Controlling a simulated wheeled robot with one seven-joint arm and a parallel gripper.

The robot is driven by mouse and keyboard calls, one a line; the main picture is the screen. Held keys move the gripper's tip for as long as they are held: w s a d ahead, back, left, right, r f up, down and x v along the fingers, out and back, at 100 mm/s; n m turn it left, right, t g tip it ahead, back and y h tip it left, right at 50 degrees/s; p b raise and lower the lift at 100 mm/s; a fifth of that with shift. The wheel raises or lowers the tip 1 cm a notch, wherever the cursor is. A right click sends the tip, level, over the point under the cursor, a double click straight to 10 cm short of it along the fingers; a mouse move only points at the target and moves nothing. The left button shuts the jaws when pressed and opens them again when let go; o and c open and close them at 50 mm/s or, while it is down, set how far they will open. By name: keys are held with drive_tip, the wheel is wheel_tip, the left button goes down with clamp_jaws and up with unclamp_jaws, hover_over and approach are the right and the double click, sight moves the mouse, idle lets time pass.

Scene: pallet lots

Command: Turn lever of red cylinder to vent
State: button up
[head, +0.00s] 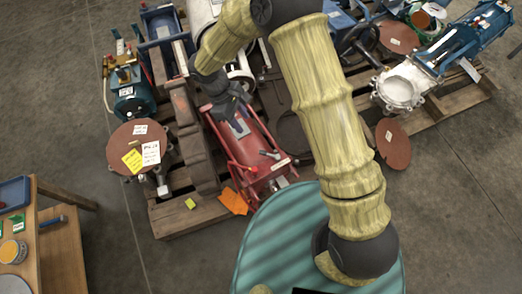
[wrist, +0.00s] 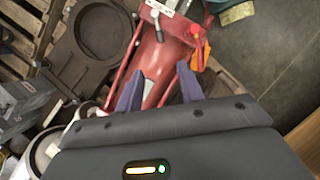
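The red cylinder (head: 246,146) lies on the wooden pallet below my arm, with red side rods along it. A small lever with a dark grip (head: 268,154) and a pale label sit near its lower end. In the wrist view the red cylinder (wrist: 160,62) runs up the middle, and the lever (wrist: 157,26) stands near its far end beside a white label plate (wrist: 160,7). My gripper (wrist: 160,84) is open, its two purplish fingers apart over the red cylinder body, short of the lever. In the head view my gripper (head: 230,108) is dark and partly hidden by my wrist.
Brown discs (head: 140,147) and blue machines (head: 132,98) crowd the pallet (head: 190,217). A wooden table (head: 62,250) stands at lower left. Grey floor is open at left.

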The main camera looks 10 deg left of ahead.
sight(263, 151)
drive_tip(key=b+x, duration=0.6)
drive_tip(key=x, duration=1.1)
drive_tip(key=shift+d+f, duration=0.15)
drive_tip(key=shift+f, duration=0.05)
clamp_jaws()
